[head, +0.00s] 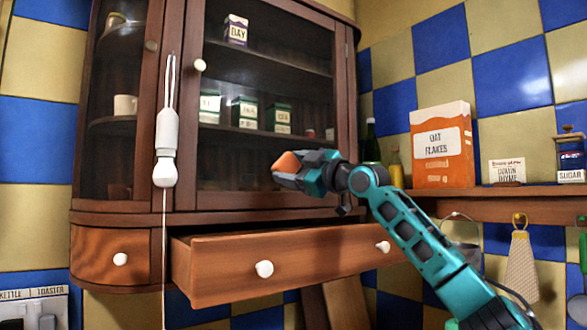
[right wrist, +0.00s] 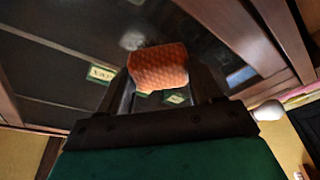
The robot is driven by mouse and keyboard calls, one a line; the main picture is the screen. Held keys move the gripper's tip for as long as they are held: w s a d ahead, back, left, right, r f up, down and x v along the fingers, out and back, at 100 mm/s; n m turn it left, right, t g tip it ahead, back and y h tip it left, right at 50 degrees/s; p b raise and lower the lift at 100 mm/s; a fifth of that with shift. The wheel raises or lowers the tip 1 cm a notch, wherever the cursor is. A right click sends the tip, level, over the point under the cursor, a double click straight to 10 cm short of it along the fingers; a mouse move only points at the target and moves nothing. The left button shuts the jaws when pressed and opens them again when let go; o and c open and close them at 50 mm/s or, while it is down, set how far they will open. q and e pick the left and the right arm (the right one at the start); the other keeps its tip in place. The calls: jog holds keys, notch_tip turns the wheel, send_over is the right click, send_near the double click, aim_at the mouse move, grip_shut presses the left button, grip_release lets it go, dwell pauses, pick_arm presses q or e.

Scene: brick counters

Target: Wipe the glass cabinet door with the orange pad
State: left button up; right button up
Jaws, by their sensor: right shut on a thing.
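The glass cabinet door (head: 263,60) is closed in its dark wooden frame, with a white knob (head: 200,65) at its left edge. My right gripper (head: 292,168) is in front of the lower part of the glass. It is shut on the orange pad (head: 287,162), which points towards the glass. In the right wrist view the pad (right wrist: 158,68) sits between the fingers with the glass behind it. I cannot tell whether the pad touches the glass. My left gripper is not in view.
An open drawer (head: 285,262) juts out below the door and under my right arm. A white pull-cord switch (head: 166,150) hangs before the cabinet's left frame. A shelf (head: 500,200) at right bears an oat flakes box (head: 442,145) and jars.

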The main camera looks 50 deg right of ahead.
jog(key=shift+w+d+p, duration=0.2)
jog(key=shift+w+p, duration=0.25)
jog(key=shift+w, duration=0.05)
jog(key=shift+w+d+p, duration=0.15)
jog(key=shift+w+p, duration=0.25)
jog(key=shift+w, duration=0.05)
jog(key=shift+w, duration=0.1)
dwell(1.5)
jog(key=shift+f, duration=0.1)
